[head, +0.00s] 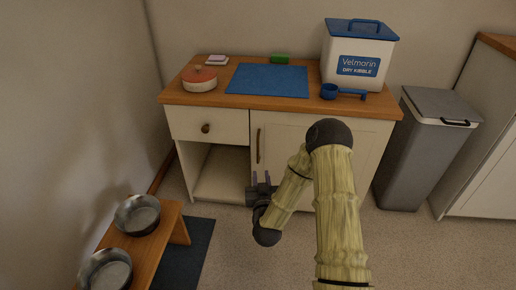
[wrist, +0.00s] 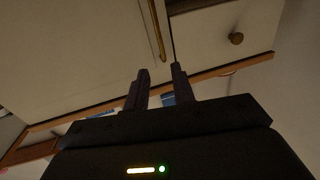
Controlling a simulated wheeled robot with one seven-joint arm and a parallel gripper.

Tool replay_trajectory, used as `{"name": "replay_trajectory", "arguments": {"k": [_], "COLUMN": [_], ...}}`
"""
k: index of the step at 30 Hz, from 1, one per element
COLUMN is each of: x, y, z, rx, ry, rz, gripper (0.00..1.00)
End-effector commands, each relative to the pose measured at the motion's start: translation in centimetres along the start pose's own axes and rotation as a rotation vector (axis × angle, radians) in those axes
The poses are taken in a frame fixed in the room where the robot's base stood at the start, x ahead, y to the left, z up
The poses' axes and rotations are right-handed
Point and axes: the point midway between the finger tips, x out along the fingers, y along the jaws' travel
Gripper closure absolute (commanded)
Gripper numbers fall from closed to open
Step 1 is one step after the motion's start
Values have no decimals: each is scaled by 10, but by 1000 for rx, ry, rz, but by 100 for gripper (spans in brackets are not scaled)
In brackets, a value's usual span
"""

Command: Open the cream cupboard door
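The cream cupboard door (head: 290,140) is on the right part of the low cabinet and looks closed. My arm hides part of it. Its upright brass bar handle (head: 258,146) is near the door's left edge. My gripper (head: 261,174) is just below the handle, fingers apart and nothing between them. In the wrist view, the handle (wrist: 158,32) lies past the tips of my gripper (wrist: 160,70), apart from them, and the door (wrist: 75,50) fills the left side.
A drawer with a round knob (head: 206,128) sits above an open compartment (head: 222,172) left of the door. A grey bin (head: 424,150) stands right. A bowl bench (head: 158,247) is front left.

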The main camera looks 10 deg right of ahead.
Motion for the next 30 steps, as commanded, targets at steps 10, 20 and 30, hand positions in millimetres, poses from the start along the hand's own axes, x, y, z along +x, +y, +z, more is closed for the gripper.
{"name": "replay_trajectory", "arguments": {"k": [10,20,30], "x": [58,116,159], "y": [1,1,1], "z": [3,3,1], "rx": [1,1,0], "ry": [4,4,2], "rz": [3,3,1], "gripper": [75,75,75]}}
